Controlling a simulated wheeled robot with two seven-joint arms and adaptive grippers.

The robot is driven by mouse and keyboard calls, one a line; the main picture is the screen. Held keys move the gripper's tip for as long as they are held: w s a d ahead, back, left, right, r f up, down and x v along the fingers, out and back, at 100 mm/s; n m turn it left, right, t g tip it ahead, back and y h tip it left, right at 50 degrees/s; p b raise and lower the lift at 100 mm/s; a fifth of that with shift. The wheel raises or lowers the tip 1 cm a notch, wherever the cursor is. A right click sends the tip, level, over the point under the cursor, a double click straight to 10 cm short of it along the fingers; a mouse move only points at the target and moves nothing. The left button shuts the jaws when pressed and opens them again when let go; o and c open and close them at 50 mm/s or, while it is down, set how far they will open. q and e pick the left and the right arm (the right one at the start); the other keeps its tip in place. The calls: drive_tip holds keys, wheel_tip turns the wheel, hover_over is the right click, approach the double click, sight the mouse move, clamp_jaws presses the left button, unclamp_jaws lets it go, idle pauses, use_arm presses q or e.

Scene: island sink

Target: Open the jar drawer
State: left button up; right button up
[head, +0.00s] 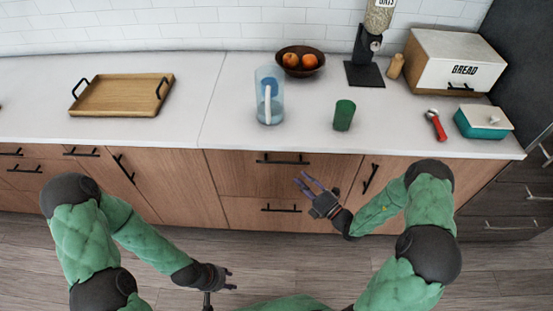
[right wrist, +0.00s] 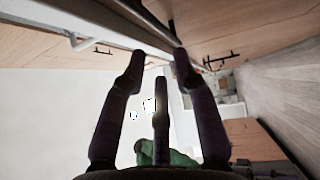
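Wooden drawers are set under the white countertop in the head view. An upper drawer (head: 240,176) has a black bar handle (head: 282,160). A lower drawer (head: 250,222) has a similar handle (head: 281,210). Both look shut, and no label tells which is the jar drawer. My right gripper (head: 305,185) is open and empty in front of the upper drawer, right of and below its handle. Its spread fingers fill the right wrist view (right wrist: 158,75). My left gripper (head: 226,282) is low at the bottom of the head view, with fingers spread and empty, away from the drawers.
On the countertop (head: 200,130) stand a tray (head: 122,95), blue pitcher (head: 269,97), green cup (head: 344,115), fruit bowl (head: 300,62), bread box (head: 455,60) and teal container (head: 484,122). A cabinet door handle (head: 370,179) lies right of my right gripper. The floor in front is clear.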

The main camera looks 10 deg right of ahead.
sight(284, 163)
drive_tip(key=b+x, duration=0.2)
drive_tip(key=x, duration=0.8)
drive_tip(key=shift+w+a, duration=0.2)
clamp_jaws()
